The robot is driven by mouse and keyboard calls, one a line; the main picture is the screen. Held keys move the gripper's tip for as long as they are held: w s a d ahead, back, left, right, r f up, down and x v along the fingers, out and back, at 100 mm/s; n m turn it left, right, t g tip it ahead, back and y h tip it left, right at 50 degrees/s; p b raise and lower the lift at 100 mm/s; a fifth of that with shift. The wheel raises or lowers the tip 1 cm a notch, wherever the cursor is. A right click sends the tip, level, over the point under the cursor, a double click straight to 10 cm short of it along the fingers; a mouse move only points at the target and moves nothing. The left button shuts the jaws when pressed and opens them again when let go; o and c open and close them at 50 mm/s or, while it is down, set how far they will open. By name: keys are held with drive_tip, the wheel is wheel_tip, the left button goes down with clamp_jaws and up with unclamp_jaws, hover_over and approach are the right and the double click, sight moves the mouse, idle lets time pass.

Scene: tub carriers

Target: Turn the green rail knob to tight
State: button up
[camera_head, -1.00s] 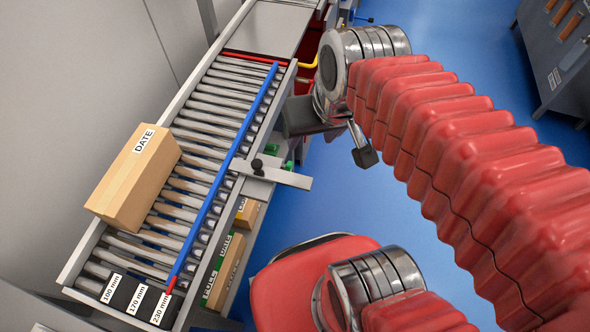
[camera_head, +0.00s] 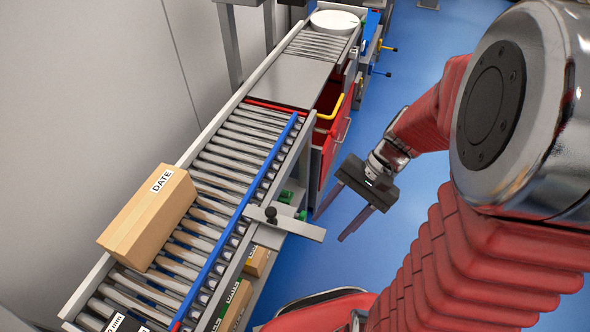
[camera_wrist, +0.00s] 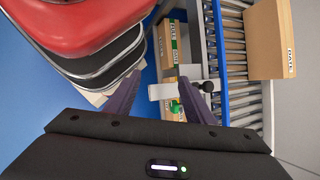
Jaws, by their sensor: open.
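Green knob-like parts (camera_head: 286,196) show at the conveyor's right side, just beyond the pale bracket (camera_head: 300,228) of the blue guide rail (camera_head: 226,235). A green part (camera_wrist: 175,107) also shows beside the bracket in the wrist view, close to my right finger. Its shape and setting are too small to read. A black knob (camera_head: 270,214) stands on top of the bracket. My gripper (camera_head: 331,226) is open and empty, over the blue floor to the right of the bracket. In the wrist view its fingers (camera_wrist: 160,80) spread across the bracket's near end, without visible contact.
A DATE carton (camera_head: 147,222) sits on the rollers left of the blue rail. Smaller cartons (camera_head: 236,303) lie below the conveyor's right side. A red drawer unit with a yellow handle (camera_head: 331,106) stands farther back.

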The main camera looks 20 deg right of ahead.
drive_tip(key=w+d+f+m+t+y, duration=0.1)
drive_tip(key=d+f+m+t+y, duration=0.15)
drive_tip(key=f+m+y, duration=0.4)
drive_tip(key=m+t+y, duration=0.2)
drive_tip(key=m+t, duration=0.6)
drive_tip(key=m, duration=0.2)
approach(300, 217)
drive_tip(key=s+d+f, duration=0.2)
drive_tip(key=s+d, duration=0.1)
drive_tip(key=d, duration=0.1)
drive_tip(key=shift+s+d+f+m+t+h, duration=0.25)
drive_tip(key=shift+d+f+m+t, duration=0.1)
drive_tip(key=shift+d+m+t, duration=0.3)
drive_tip(key=shift+w+a, duration=0.1)
drive_tip(key=shift+a, duration=0.15)
drive_tip(key=x, duration=1.3)
drive_tip(key=shift+w+a, duration=0.2)
drive_tip(key=shift+c, duration=0.3)
drive_tip(key=c, duration=1)
